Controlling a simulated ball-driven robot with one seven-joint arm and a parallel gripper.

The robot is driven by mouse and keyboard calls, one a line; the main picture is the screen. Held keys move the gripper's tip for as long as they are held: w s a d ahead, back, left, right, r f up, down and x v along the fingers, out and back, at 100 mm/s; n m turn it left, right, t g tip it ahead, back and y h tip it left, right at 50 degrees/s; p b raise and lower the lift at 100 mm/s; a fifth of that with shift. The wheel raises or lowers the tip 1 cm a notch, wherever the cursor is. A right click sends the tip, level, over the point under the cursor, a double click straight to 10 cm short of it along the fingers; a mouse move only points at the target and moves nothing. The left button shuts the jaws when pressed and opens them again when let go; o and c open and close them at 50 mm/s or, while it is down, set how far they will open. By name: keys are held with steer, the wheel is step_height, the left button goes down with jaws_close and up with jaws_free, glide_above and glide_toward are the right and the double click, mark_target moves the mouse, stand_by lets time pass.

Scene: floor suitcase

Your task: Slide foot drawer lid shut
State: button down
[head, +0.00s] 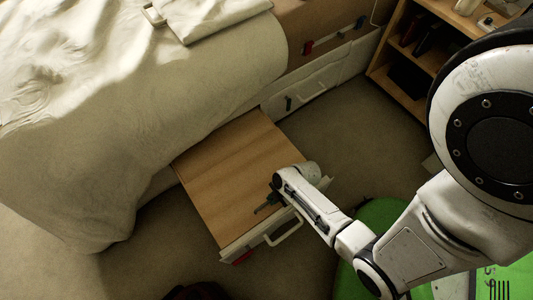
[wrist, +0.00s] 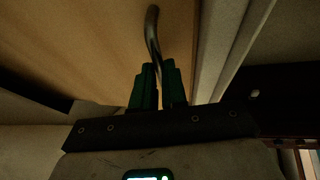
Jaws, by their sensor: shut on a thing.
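The foot drawer (head: 238,246) is pulled out from under the bed, with a pale front and a light handle (head: 286,233). Its flat wooden lid (head: 228,170) covers most or all of the drawer top in the head view. My gripper (head: 262,207) is low over the lid near its front edge. In the wrist view my gripper (wrist: 159,68) is shut on a thin, curved dark handle (wrist: 153,25) against the wooden lid (wrist: 80,40). The handle is hidden or too small to make out in the head view. The drawer's inside is not visible.
The bed (head: 190,90) with a rumpled cover stands behind the drawer. Another drawer front (head: 315,82) lies along the bed side. A wooden shelf (head: 405,95) stands at the upper right. A green round thing (head: 380,212) is on the floor right of the drawer. A dark object (head: 195,291) sits below.

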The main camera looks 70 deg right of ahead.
steer(key=shift+s+a, duration=0.25)
steer(key=shift+s, duration=0.05)
steer(key=c, duration=1.2)
jaws_free()
steer(key=shift+o, duration=0.2)
steer(key=p+v, duration=0.4)
steer(key=v, duration=0.6)
steer(key=shift+s+r, duration=0.15)
steer(key=shift+r, duration=0.2)
